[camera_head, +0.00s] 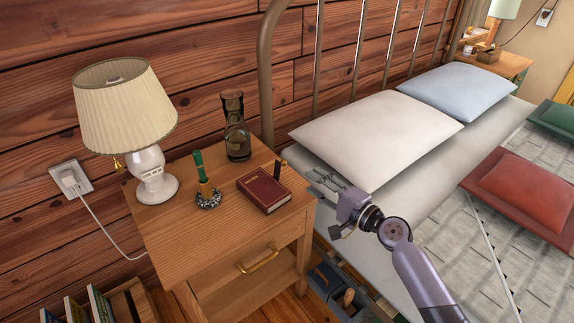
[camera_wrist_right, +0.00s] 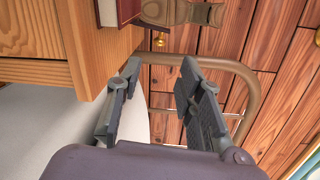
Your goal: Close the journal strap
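The journal (camera_head: 264,190) is a dark red book lying on the wooden nightstand (camera_head: 160,228), near its right edge. A brown strap (camera_head: 281,167) sticks up at the journal's far right side and looks unfastened. My right gripper (camera_head: 325,178) is to the right of the nightstand, beside the bed, apart from the journal and strap. Its two fingers (camera_wrist_right: 160,76) are spread and empty. My left gripper is not in view.
The metal headboard (camera_head: 266,85) and a white pillow (camera_head: 375,135) are close to my right gripper.

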